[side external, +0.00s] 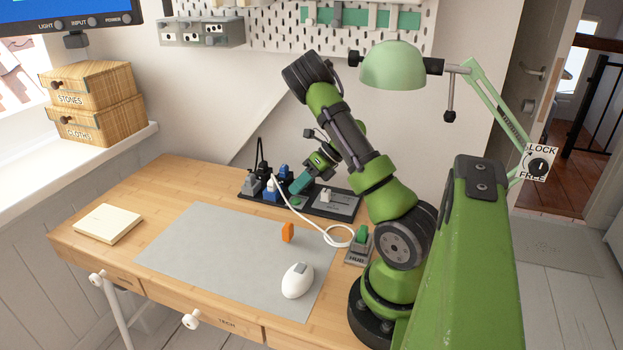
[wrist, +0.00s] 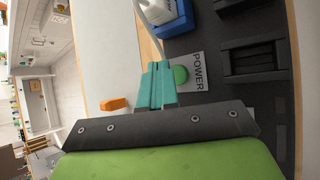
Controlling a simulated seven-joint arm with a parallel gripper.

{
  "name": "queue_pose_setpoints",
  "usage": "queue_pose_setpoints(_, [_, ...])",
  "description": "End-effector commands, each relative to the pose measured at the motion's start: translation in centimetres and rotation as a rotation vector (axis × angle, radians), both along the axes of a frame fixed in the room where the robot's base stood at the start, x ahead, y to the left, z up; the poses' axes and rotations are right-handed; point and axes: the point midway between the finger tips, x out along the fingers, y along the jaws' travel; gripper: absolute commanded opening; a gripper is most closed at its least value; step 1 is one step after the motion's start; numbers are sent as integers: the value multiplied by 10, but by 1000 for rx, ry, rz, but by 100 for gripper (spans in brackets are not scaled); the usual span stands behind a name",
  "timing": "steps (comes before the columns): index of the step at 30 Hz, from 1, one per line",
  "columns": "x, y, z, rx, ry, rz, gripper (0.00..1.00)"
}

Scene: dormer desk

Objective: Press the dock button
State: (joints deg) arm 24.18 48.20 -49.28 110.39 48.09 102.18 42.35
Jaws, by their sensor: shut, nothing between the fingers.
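The dock is a black strip (side external: 325,208) at the back of the desk, with several plugs and blocks on it. Its round green button (wrist: 180,75) sits on a grey plate marked POWER in the wrist view. The button also shows as a small green spot in the side view (side external: 297,201). My gripper (side external: 296,188) points down over the dock, its teal fingers shut and empty. In the wrist view the fingertips (wrist: 157,65) appear just left of the button. I cannot tell their height above it or whether they touch the plate.
A white cable (side external: 312,224) runs from the dock to a grey HUB box (side external: 357,251). Blue and white plugs (wrist: 162,12) stand near the fingertips. An orange piece (side external: 287,232) and a white mouse (side external: 297,280) are on the grey mat (side external: 200,250). A green lamp (side external: 392,67) hangs above.

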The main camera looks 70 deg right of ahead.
Motion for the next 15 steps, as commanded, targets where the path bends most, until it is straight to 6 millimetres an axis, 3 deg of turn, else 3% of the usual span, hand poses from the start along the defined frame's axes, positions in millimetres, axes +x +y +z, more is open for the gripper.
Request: queue_pose_setpoints(15, [0, 0, 48, -1, -3, 0, 0])
